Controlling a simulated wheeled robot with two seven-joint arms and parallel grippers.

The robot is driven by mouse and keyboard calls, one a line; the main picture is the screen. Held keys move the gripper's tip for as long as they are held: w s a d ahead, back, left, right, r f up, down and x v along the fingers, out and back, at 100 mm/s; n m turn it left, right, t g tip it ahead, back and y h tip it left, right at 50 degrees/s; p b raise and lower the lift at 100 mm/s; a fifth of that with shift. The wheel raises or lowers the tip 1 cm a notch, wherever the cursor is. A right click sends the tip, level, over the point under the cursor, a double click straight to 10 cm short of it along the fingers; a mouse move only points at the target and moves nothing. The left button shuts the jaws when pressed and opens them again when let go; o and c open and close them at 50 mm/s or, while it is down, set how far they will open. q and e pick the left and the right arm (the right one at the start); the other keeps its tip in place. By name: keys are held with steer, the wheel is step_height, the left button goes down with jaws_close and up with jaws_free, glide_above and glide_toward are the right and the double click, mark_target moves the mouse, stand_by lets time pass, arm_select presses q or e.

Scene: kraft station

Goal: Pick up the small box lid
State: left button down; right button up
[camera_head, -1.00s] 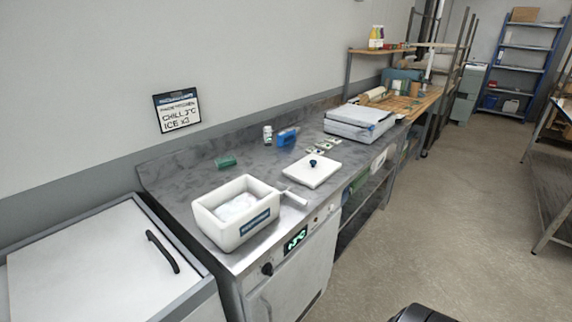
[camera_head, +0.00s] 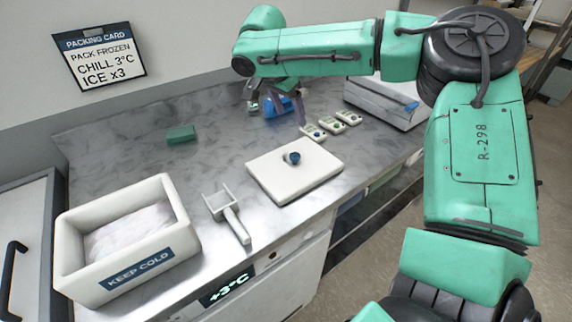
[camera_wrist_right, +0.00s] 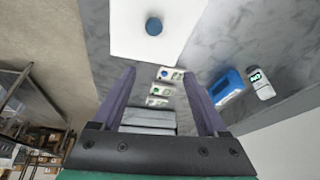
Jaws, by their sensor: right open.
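The small box lid (camera_head: 300,181) is a flat white square plate lying on the metal counter, with a round blue knob (camera_head: 292,158) on top. In the right wrist view the lid (camera_wrist_right: 180,38) is at the top, beyond the fingertips, with its knob (camera_wrist_right: 153,26) just above the gap. My right gripper (camera_head: 286,108) is open and empty above the counter, behind the lid in the head view and apart from it. Its fingers (camera_wrist_right: 158,74) are spread wide in the wrist view. The white box (camera_head: 70,262) marked KEEP COLD stands open at the front left, with pale contents. My left gripper is not in view.
A metal scoop (camera_head: 227,212) lies between box and lid. A green block (camera_head: 181,135) sits farther back. Small white packs (camera_head: 330,124) and a blue item (camera_head: 277,108) lie near the gripper. A grey-white case (camera_head: 385,103) stands at right.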

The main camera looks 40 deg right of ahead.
steer(key=a+f, duration=0.1)
steer(key=a, duration=0.4)
steer(key=p, duration=0.2)
glide_toward(295, 155)
steer(key=shift+g, duration=0.3)
steer(key=p+x, duration=0.1)
steer(key=x, duration=0.2)
steer(key=p+x, duration=0.1)
steer(key=x, duration=0.4)
steer(key=shift+w+d+f+p, duration=0.1)
steer(key=shift+w+f+p, duration=0.15)
steer(key=shift+p, duration=0.15)
steer(key=shift+f, duration=0.1)
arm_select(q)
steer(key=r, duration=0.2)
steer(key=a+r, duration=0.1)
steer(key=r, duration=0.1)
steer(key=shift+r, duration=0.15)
arm_select(e)
jaws_close()
